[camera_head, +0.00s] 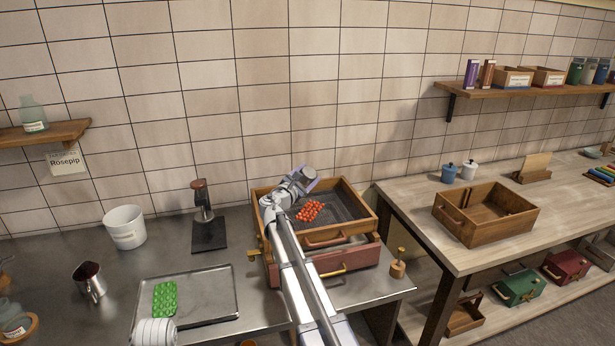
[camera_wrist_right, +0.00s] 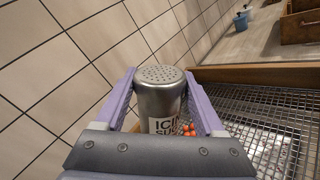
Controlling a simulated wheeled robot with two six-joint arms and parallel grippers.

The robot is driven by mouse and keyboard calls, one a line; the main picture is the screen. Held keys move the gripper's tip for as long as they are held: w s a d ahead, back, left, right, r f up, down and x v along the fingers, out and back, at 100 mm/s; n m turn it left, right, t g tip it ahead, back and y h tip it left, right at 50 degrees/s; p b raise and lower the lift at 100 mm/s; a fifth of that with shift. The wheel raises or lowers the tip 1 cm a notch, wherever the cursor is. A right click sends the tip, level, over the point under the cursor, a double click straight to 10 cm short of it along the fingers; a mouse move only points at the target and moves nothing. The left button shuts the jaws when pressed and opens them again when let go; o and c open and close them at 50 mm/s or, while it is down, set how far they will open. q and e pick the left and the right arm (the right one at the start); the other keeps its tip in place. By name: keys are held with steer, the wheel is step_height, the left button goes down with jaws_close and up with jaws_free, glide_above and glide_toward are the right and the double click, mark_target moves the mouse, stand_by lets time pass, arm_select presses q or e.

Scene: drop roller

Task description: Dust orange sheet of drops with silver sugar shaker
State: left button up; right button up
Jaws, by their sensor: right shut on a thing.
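My right gripper (camera_head: 306,181) is over the back left of a wooden mesh-bottomed tray (camera_head: 333,238). In the wrist view its purple fingers (camera_wrist_right: 160,100) are shut on the silver sugar shaker (camera_wrist_right: 160,92), with its perforated top and part of an "ICI… SU…" label showing. The shaker looks roughly upright there; in the head view the gripper hides it. The orange sheet of drops (camera_head: 309,210) lies on the mesh, just in front of the gripper. Some orange drops (camera_wrist_right: 188,130) show beyond the shaker in the wrist view. My left gripper is not in view.
The tray sits on a red-fronted drawer unit (camera_head: 340,258). To the left are a metal tray (camera_head: 208,298) with a green sheet (camera_head: 165,298), a white bucket (camera_head: 125,228) and a dark stand (camera_head: 208,235). A tiled wall is close behind. A wooden box (camera_head: 485,213) stands on the right bench.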

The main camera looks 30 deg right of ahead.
mark_target(306, 182)
steer(key=shift+r+m, duration=0.15)
steer(key=shift+m, duration=0.15)
steer(key=m, duration=0.3)
steer(key=shift+w+a+r+m, duration=0.1)
steer(key=shift+w+r+m, duration=0.05)
steer(key=shift+m, duration=0.15)
steer(key=m, duration=0.2)
steer(key=m+p, duration=0.1)
steer(key=m, duration=0.1)
steer(key=shift+w+a+r, duration=0.1)
steer(key=shift+r, duration=0.1)
step_height(306, 182, down, 3)
steer(key=m+b, duration=0.1)
steer(key=m, duration=0.1)
steer(key=m+b, duration=0.1)
steer(key=m, duration=0.2)
steer(key=shift+r+m+b, duration=0.2)
steer(key=shift+m+b, duration=0.1)
steer(key=shift+b, duration=0.1)
steer(key=m, duration=0.2)
steer(key=f+m+b, duration=0.1)
steer(key=shift+f+m, duration=0.2)
steer(key=shift+m, duration=0.2)
steer(key=shift+r+p, duration=0.75)
steer(key=shift+r, duration=0.15)
steer(key=shift+f, duration=0.1)
